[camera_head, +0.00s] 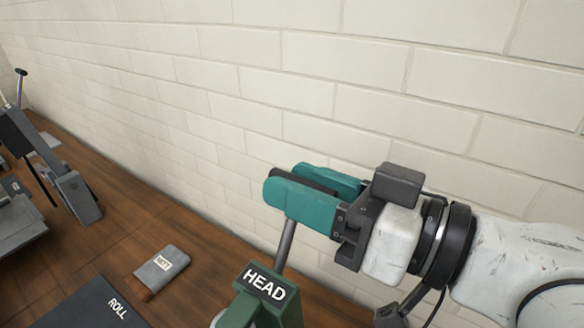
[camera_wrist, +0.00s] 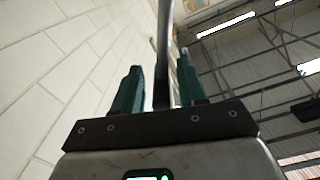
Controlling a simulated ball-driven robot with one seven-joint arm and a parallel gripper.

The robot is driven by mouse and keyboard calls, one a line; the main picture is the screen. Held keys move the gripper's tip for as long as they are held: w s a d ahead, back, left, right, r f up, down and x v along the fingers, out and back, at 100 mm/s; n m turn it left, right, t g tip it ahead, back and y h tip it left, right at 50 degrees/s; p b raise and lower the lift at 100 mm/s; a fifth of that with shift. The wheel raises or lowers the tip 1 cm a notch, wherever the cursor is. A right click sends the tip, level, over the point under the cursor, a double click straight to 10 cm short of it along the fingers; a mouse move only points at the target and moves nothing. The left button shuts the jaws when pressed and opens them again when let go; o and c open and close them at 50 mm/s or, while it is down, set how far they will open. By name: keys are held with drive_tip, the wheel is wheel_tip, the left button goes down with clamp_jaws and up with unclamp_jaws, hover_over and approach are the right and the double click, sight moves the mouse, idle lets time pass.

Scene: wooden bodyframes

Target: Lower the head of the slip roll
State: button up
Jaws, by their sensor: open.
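The green slip roll head (camera_head: 241,308), with a black plate (camera_head: 267,285) reading HEAD, stands at the bottom of the head view. A grey metal rod (camera_head: 285,246) rises from beside it. The rod's upper end is hidden behind the near finger of my gripper (camera_head: 287,180). My gripper has teal fingers and is open. In the wrist view the rod (camera_wrist: 163,45) runs up between the two fingers (camera_wrist: 160,65) of my gripper. I cannot tell whether either finger touches it.
A dark flat piece marked ROLL (camera_head: 88,306) lies at the bottom left. A small grey labelled pouch (camera_head: 160,266) lies on the wooden bench (camera_head: 135,228). Grey machinery (camera_head: 72,190) stands at the far left. A pale brick wall (camera_head: 300,70) runs close behind my gripper.

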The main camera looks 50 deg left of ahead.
drive_tip(key=shift+x, duration=0.8)
clamp_jaws()
